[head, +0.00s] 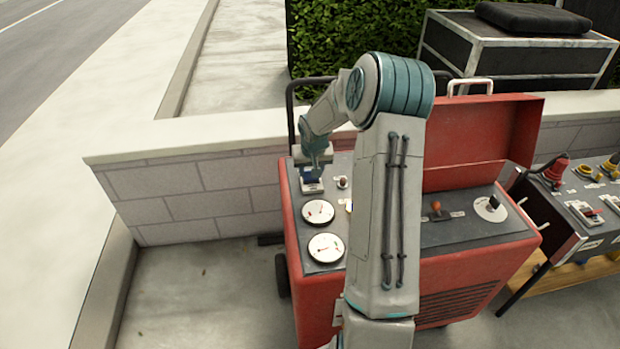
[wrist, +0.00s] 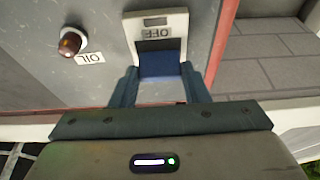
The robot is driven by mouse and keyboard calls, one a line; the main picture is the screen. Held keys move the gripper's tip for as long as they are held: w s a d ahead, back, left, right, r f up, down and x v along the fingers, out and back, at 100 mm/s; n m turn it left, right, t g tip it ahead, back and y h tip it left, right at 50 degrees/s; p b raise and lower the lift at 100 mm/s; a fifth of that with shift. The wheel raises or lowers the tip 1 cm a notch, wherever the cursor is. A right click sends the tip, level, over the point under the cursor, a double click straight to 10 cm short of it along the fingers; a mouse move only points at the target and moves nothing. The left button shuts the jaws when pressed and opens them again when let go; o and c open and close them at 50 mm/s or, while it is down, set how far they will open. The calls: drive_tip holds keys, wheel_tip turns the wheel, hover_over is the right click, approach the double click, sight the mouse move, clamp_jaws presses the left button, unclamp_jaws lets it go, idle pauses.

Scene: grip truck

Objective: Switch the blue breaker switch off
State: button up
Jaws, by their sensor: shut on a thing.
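The blue breaker switch (wrist: 158,66) sits in a white plate marked OFF (wrist: 155,22), seen upside down in the wrist view. My gripper (wrist: 159,80) is around the blue switch, with one finger on each side, and is shut on it. In the head view my gripper (head: 312,172) is at the far left corner of the red machine's grey panel, over the white switch plate (head: 312,187). The blue lever itself is mostly hidden there by the gripper.
The red machine (head: 320,300) carries two round gauges (head: 318,212), an orange lever (head: 436,206) and a dial (head: 490,208). A brown knob (wrist: 70,43) marked OIL is beside the switch. A low block wall (head: 200,190) stands behind. Another control panel (head: 590,205) is at right.

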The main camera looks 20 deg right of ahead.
sight(313, 187)
drive_tip(key=shift+s+a+f+t+h+b, duration=0.25)
drive_tip(key=shift+t+b, duration=0.7)
drive_tip(key=shift+b, duration=1.8)
drive_tip(key=shift+s+f+t+h+b, duration=0.3)
drive_tip(key=shift+s+t+b, duration=0.5)
drive_tip(key=shift+b, duration=1.95)
drive_tip(key=shift+s+a+f+t+h+b, duration=0.2)
drive_tip(key=shift+t+b, duration=0.95)
drive_tip(key=shift+b, duration=1.6)
drive_tip(key=t+b, duration=0.1)
drive_tip(key=b, duration=0.2)
drive_tip(key=shift+s+h, duration=0.2)
drive_tip(key=shift+h, duration=0.05)
drive_tip(key=shift+s+r+t+b, duration=0.1)
drive_tip(key=shift+t+b, duration=0.3)
drive_tip(key=shift+b, duration=0.35)
drive_tip(key=o, duration=1)
drive_tip(key=shift+p+v, duration=4.3)
drive_tip(key=shift+v, duration=2.6)
drive_tip(key=shift+a, duration=0.15)
